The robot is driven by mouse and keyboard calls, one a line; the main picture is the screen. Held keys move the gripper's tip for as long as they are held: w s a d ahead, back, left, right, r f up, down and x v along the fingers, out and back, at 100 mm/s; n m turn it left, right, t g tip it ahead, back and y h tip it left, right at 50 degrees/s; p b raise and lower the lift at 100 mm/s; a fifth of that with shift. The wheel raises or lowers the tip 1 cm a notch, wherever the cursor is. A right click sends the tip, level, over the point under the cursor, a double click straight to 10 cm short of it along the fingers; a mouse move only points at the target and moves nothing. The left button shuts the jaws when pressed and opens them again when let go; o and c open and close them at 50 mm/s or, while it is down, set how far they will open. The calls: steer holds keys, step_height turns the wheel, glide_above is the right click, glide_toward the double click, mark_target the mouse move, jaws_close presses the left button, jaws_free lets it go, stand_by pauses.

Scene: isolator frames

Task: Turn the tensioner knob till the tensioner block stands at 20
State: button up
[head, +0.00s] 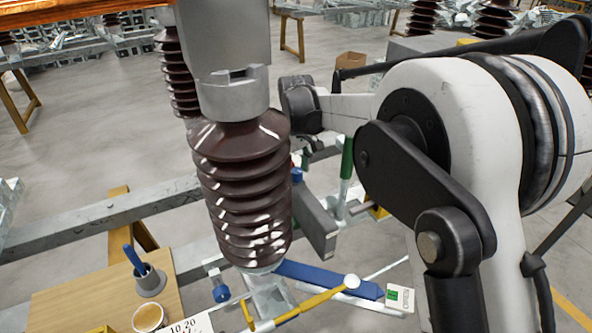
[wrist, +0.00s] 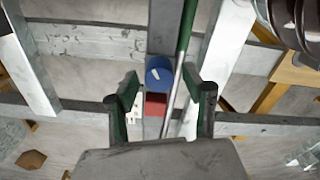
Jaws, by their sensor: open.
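In the wrist view my gripper (wrist: 160,84) is open, with one finger on each side of a blue knob (wrist: 159,72) with a white mark on top. The knob appears between and slightly beyond the fingertips; I see no contact. A red block (wrist: 155,104), perhaps the tensioner block, shows just below the knob, beside a small white plate (wrist: 136,108) whose marks are too small to read. In the head view a blue piece (head: 297,174), perhaps the same knob, shows beside the brown insulator; my fingers cannot be made out there.
A green-handled rod (wrist: 184,40) runs close by the knob and right finger; its green handle (head: 347,158) also shows in the head view. The ribbed brown insulator (head: 245,185) stands at centre. Another blue knob (head: 221,293) is lower down, near a wooden table (head: 75,300).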

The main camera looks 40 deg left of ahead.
steer(key=shift+f, duration=0.2)
jaws_close()
steer(key=shift+m, duration=0.4)
steer(key=shift+f+m+b, duration=0.1)
steer(key=shift+m+b, duration=0.65)
steer(key=shift+m, duration=0.15)
steer(key=shift+w+m+b, duration=0.1)
steer(key=shift+m+b, duration=0.5)
steer(key=shift+m, duration=1.1)
